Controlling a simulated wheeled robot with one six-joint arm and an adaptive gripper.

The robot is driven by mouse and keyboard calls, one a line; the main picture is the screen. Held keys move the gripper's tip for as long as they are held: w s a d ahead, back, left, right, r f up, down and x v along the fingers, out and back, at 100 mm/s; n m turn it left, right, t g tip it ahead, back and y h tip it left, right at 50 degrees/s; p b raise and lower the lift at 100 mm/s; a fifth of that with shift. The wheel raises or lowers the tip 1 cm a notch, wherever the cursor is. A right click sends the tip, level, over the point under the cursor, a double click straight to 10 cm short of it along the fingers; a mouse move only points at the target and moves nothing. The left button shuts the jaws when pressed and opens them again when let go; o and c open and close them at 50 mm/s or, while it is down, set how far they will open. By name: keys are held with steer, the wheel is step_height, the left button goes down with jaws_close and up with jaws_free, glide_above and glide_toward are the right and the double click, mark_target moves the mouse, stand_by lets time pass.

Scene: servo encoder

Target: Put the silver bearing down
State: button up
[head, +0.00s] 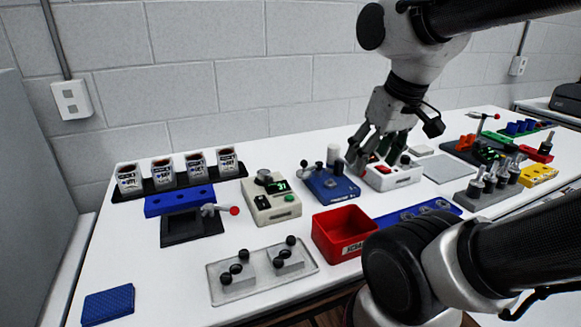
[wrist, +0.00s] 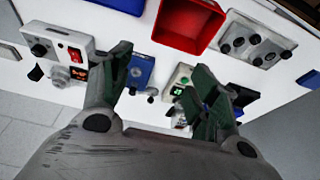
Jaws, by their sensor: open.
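My gripper (head: 370,162) is open in the head view, low over the back of the table near a blue fixture (head: 330,184) and a white device with a red switch (head: 394,176). In the wrist view its two fingers (wrist: 160,66) stand wide apart with nothing held between them. The blue fixture (wrist: 139,74) shows between the fingers, beside the left one. A small silvery spot shows on the fixture, but I cannot tell whether it is the silver bearing. I cannot make out the bearing for certain in either view.
A pale tester with a green display (head: 270,198) stands left of the blue fixture. A red bin (head: 343,234) and a clear tray with black-knobbed parts (head: 262,271) are in front. Several cups (head: 195,165) stand back left.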

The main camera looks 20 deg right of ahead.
steer(key=w+a+f+n+g, duration=0.3)
steer(key=w+a, duration=0.2)
steer(key=w, duration=0.4)
steer(key=n, duration=1.2)
glide_above(264, 172)
step_height(264, 172, down, 3)
steer(key=shift+f+g, duration=0.2)
steer(key=shift+g, duration=0.2)
steer(key=shift+w+r+n, duration=0.1)
steer(key=shift+r+n, duration=0.1)
steer(key=shift+n, duration=0.3)
steer(key=shift+f+n, duration=0.2)
steer(key=shift+n, duration=0.5)
step_height(264, 172, down, 8)
steer(key=shift+r, duration=0.25)
steer(key=shift+c, duration=0.4)
steer(key=c, duration=1.2)
